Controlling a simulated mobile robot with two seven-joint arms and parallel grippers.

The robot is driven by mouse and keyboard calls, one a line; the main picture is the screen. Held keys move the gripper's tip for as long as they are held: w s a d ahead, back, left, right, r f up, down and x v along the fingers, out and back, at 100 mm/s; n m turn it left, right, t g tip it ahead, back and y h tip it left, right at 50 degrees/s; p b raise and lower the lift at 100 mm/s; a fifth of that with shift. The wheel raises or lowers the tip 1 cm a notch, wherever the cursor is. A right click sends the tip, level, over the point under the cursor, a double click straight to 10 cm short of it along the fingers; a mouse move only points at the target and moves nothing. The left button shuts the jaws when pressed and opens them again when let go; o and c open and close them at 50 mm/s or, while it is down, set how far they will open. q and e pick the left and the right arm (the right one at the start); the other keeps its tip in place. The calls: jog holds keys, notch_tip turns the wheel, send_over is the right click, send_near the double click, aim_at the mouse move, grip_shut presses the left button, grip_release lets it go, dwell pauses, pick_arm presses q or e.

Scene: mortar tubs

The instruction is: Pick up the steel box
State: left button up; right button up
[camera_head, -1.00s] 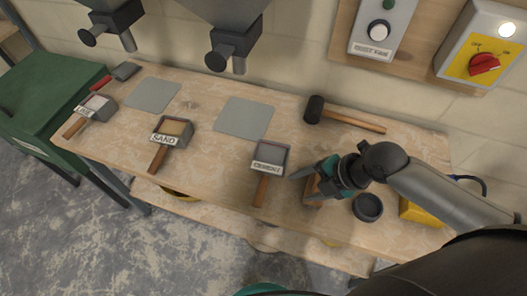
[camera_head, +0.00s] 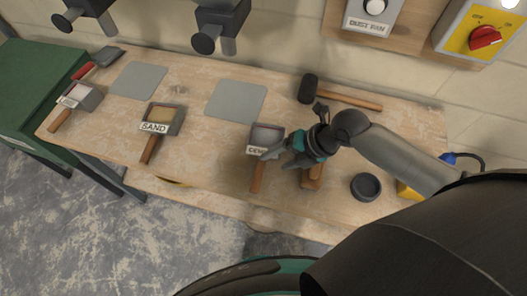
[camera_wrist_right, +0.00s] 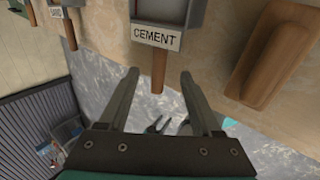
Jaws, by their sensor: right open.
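Three open steel boxes with wooden handles lie on the bench, and I cannot tell which one the task means. The CEMENT box (camera_head: 267,133) is nearest my right gripper (camera_head: 276,160). The SAND box (camera_head: 165,118) is further left, and a third labelled box (camera_head: 84,96) is at the bench's left end. My right gripper is open and empty. In the right wrist view its fingers (camera_wrist_right: 159,75) point at the CEMENT box's handle (camera_wrist_right: 158,72), one to each side in the picture. I cannot tell the height gap. My left gripper is out of view.
A wooden float (camera_head: 313,177) lies right of the CEMENT handle. A dark round cup (camera_head: 366,187) and a black-headed mallet (camera_head: 345,97) are further right. Grey plates (camera_head: 236,101) lie behind the boxes, under hoppers (camera_head: 220,22). A green cabinet (camera_head: 35,85) stands left.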

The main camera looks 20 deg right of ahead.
aim_at(262, 166)
jog(key=shift+b+x, duration=0.3)
jog(key=shift+x, duration=3.3)
jog(key=shift+w, duration=0.15)
jog(key=shift+c, duration=0.2)
grip_shut()
jog(key=shift+r, duration=0.1)
